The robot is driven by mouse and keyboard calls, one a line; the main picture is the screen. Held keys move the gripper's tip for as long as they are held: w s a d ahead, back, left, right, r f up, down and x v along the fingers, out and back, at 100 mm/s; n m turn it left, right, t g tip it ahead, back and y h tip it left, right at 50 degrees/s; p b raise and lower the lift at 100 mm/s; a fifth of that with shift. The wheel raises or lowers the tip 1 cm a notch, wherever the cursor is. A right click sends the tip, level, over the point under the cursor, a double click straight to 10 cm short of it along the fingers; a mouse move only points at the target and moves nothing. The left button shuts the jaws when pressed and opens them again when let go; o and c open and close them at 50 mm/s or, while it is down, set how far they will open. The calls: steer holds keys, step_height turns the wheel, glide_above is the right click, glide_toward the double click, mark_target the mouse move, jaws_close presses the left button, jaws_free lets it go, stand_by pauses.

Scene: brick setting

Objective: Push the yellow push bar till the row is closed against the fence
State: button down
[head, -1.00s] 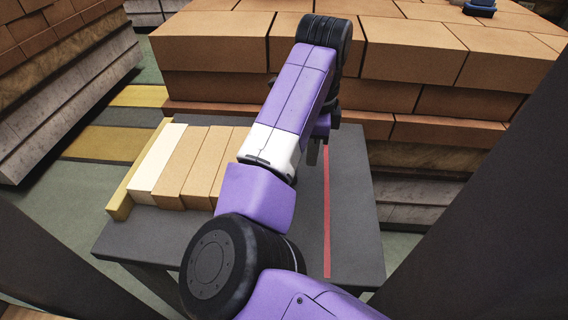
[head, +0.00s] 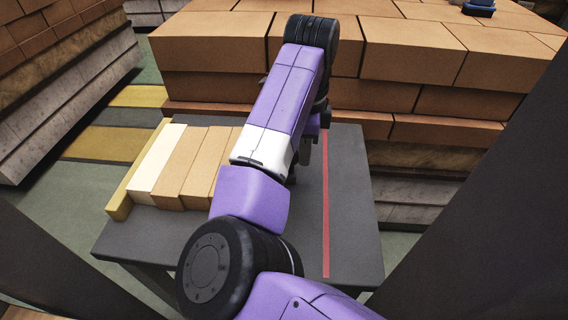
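A row of tan bricks (head: 182,165) with one white brick (head: 156,162) at its left end lies on a dark grey table (head: 345,200). A long yellow bar (head: 125,195) lies along the white brick's left side. I cannot tell whether it is the push bar or the fence; no second yellow bar shows. My arm covers the right end of the row. My gripper (head: 304,152) shows only as a small dark part beneath the wrist, right of the visible bricks. Its fingers and anything they touch are hidden.
A red line (head: 326,215) runs along the table's right part, which is clear. A large stack of brown bricks (head: 400,50) stands close behind the table. Another stack (head: 60,80) stands at the left. Yellow strips (head: 105,143) mark the green floor.

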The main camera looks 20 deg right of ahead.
steer(key=shift+w+a+r, duration=0.1)
steer(key=shift+a, duration=0.55)
steer(key=shift+d+p, duration=0.1)
steer(key=shift+p, duration=0.3)
step_height(320, 180, up, 8)
steer(key=p, duration=0.7)
steer(key=shift+d, duration=0.3)
